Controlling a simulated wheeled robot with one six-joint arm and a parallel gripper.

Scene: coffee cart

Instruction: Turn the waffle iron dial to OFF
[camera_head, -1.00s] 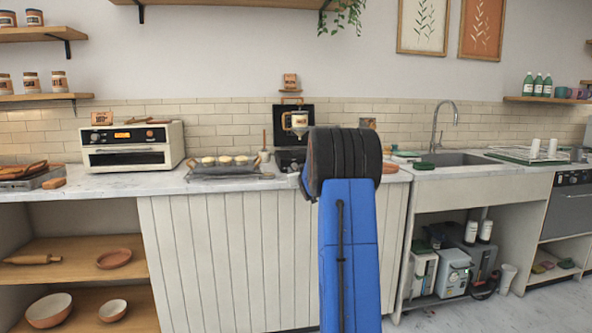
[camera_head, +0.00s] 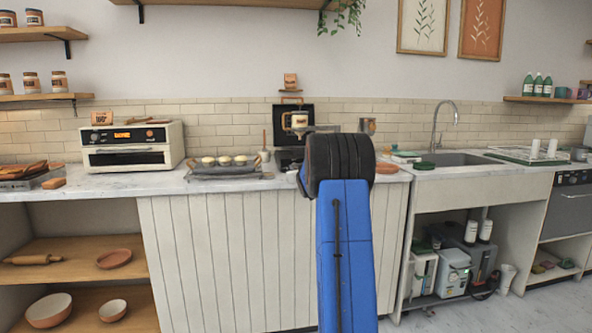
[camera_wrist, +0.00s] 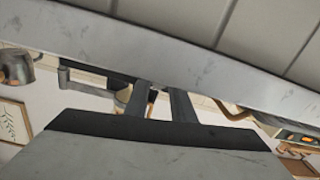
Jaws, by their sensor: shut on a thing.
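The waffle iron (camera_head: 293,112) stands on the counter against the tiled wall, its dark square lid raised. My arm covers part of its front in the head view, and I cannot make out the dial or its setting. My gripper (camera_wrist: 160,88) shows in the wrist view with its two fingers a little apart, their tips close to the counter's front edge. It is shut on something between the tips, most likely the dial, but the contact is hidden. The head view hides the fingers behind my arm.
A muffin tray (camera_head: 225,174) and a toaster oven (camera_head: 132,147) stand left of the waffle iron. A dispenser (camera_head: 300,122) hangs in front of the raised lid. A metal cup (camera_head: 367,125) and the sink (camera_head: 460,159) are to the right. The marble counter (camera_head: 160,183) has a straight front edge.

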